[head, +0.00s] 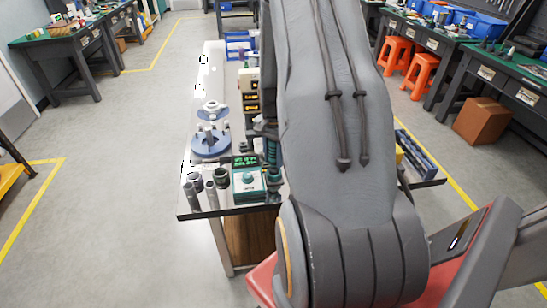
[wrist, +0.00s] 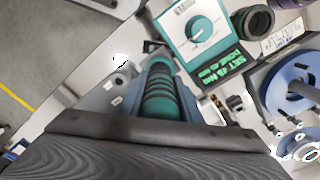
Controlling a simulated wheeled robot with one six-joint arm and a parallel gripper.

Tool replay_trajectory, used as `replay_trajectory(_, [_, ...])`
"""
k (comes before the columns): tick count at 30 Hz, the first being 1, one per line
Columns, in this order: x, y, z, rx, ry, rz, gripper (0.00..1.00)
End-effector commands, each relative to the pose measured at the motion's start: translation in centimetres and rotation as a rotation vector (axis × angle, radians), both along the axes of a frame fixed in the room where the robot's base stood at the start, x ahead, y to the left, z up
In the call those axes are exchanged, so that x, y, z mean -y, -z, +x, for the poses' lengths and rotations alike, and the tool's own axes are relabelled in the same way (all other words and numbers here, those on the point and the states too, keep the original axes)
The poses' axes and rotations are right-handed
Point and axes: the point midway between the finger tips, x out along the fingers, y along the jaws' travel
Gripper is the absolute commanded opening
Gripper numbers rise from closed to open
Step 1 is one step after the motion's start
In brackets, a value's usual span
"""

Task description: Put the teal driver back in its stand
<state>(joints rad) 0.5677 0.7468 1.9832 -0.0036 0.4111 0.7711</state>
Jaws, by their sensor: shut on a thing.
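The teal driver (wrist: 161,92) shows in the wrist view as a ribbed teal and dark handle, seen nearly along its length. In the head view a teal upright part of the driver (head: 272,152) shows beside my arm, behind the teal torque tester. My arm hides much of the bench there. I cannot make out the stand for certain in either view, nor whether the driver's lower end touches anything.
The teal tester (head: 248,181) with a knob and green display stands at the bench's front, also in the wrist view (wrist: 197,30). Grey cylinders (head: 203,187) stand left of it. A blue round fixture (head: 210,143) is behind.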

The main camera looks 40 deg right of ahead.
Motion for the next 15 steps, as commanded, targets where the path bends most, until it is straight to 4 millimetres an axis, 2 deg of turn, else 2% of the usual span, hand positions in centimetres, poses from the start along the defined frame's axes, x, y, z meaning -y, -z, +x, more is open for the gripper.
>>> replay_trajectory(15, [0.04,0.44,0.06,0.001,0.000,-0.001,0.04])
